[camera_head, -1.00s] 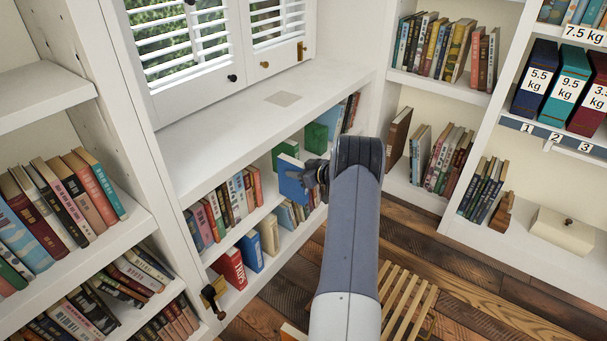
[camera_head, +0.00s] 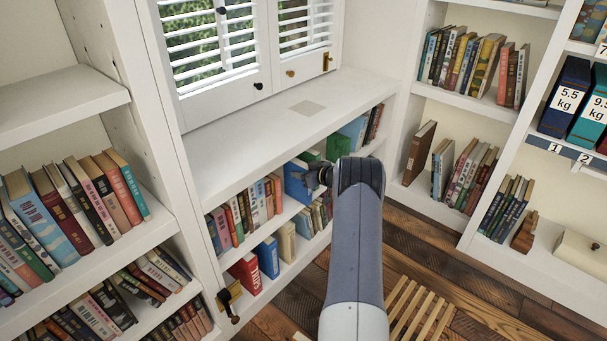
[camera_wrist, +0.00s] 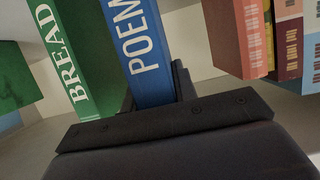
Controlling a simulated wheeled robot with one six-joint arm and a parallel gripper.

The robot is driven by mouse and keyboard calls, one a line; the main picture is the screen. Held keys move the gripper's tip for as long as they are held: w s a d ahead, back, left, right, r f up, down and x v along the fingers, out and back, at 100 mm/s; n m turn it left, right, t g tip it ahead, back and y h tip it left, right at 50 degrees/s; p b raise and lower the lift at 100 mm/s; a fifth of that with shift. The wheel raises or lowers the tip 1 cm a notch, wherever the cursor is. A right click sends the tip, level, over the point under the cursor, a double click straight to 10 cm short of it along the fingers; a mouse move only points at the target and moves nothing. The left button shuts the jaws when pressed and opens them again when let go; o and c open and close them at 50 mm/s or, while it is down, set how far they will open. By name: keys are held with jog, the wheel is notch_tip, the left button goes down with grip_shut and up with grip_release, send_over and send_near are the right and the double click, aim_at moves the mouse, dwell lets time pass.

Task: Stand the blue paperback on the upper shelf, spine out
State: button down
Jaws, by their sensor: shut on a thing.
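The blue paperback (camera_head: 297,183) is in my gripper (camera_head: 324,176) at the upper shelf of the low unit under the window. Its spine, lettered "POEM" as far as it shows, faces the wrist camera (camera_wrist: 140,50), and it looks tilted there. My gripper (camera_wrist: 155,95) is shut on the spine end. A green book lettered "BREAD" (camera_wrist: 82,55) stands right beside it in the wrist view. I cannot tell whether the two touch, or whether the blue book's bottom rests on the shelf board.
A row of books (camera_head: 246,207) stands left of the blue book, with a gap showing in the wrist view before the pink book (camera_wrist: 237,40). Another green book (camera_head: 338,147) stands further right. A slatted wooden thing (camera_head: 412,312) is on the floor.

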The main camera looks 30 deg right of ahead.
jog(key=shift+f, duration=0.15)
dwell(0.4)
jog(key=c, duration=1)
grip_release()
jog(key=shift+c, duration=0.2)
jog(key=shift+f, duration=0.1)
jog(key=p+v, duration=0.2)
jog(key=v, duration=0.9)
jog(key=shift+p, duration=0.3)
jog(key=shift+w, duration=0.1)
jog(key=b+x, duration=0.2)
jog(key=x, duration=0.8)
jog(key=shift+b, duration=0.35)
